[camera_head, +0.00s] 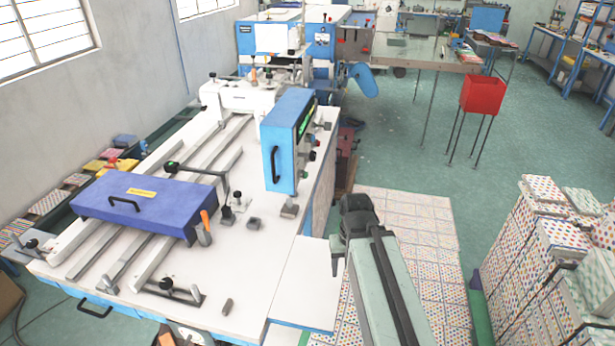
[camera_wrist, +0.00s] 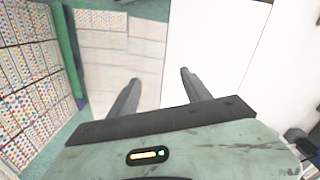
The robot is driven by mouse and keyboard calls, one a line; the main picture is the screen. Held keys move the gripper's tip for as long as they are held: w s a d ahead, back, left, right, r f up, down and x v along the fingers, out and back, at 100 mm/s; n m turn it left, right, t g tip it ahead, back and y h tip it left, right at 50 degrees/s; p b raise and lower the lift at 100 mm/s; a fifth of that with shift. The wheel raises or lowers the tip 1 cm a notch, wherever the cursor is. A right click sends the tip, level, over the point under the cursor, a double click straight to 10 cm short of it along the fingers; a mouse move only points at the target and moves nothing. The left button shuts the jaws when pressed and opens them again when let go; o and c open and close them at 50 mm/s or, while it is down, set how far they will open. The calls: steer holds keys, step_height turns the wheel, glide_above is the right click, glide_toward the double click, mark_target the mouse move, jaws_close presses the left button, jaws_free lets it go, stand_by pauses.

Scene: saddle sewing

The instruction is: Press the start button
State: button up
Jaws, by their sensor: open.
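A blue control box (camera_head: 279,150) stands upright on the white machine table in the head view. Its right-hand face carries a green display (camera_head: 305,119) and several small knobs or buttons (camera_head: 312,155) below it. They are too small to tell which one is the start button. My gripper (camera_head: 337,257) is to the right of the box and nearer the camera, beside the table's white side leaf, apart from the box. In the wrist view my gripper (camera_wrist: 160,77) is open, with two grey fingers apart and nothing between them. The control box does not clearly show there.
The white machine table (camera_head: 130,245) bears rails, clamps and a purple-blue cover (camera_head: 130,205). Its white side leaf (camera_head: 305,285) lies beside my arm. Stacks of dotted boxes (camera_head: 530,275) stand at the right. A red bin (camera_head: 482,95) stands farther back, with open green floor around it.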

steer(key=shift+c, duration=0.3)
jaws_close()
stand_by(1.4)
